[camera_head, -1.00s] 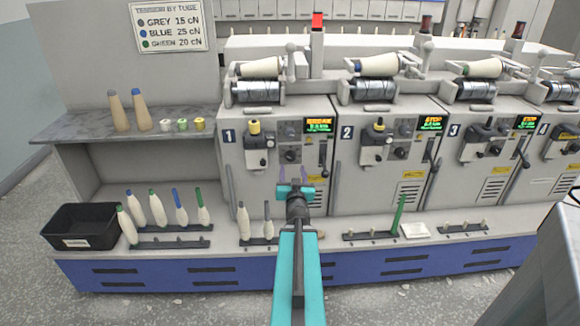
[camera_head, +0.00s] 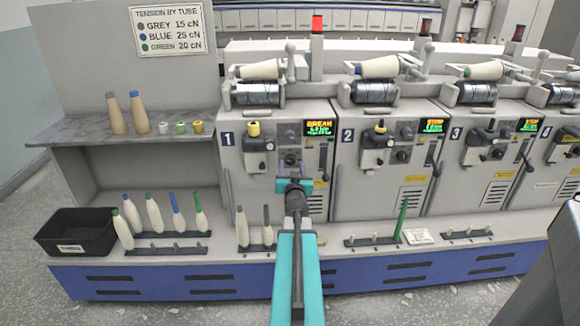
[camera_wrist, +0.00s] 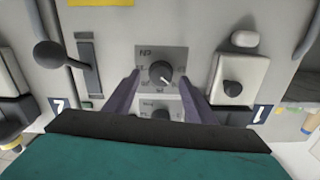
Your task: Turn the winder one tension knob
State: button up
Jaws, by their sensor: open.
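Winder one (camera_head: 262,190) is the leftmost machine, marked 1. Its front has a panel with dark dial knobs, where a knob (camera_head: 292,160) shows just past my gripper. The wrist view, which looks turned over, shows a round dark knob (camera_wrist: 161,72) with a white pointer line on a grey scale plate. A second plate with a knob (camera_wrist: 160,113) is nearer the gripper body and partly hidden. My gripper (camera_head: 292,170) is open, with its purple fingers to either side of the panel. No contact with the knob is visible.
A black lever (camera_wrist: 62,56) and a pale box with a dark knob (camera_wrist: 230,90) flank the panel. Bobbins on pegs (camera_head: 255,228) stand on the ledge below. A sign (camera_head: 168,30) lists grey 15, blue 25, green 20 cN.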

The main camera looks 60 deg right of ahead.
aim_at(290, 160)
jog(key=shift+x, duration=1.1)
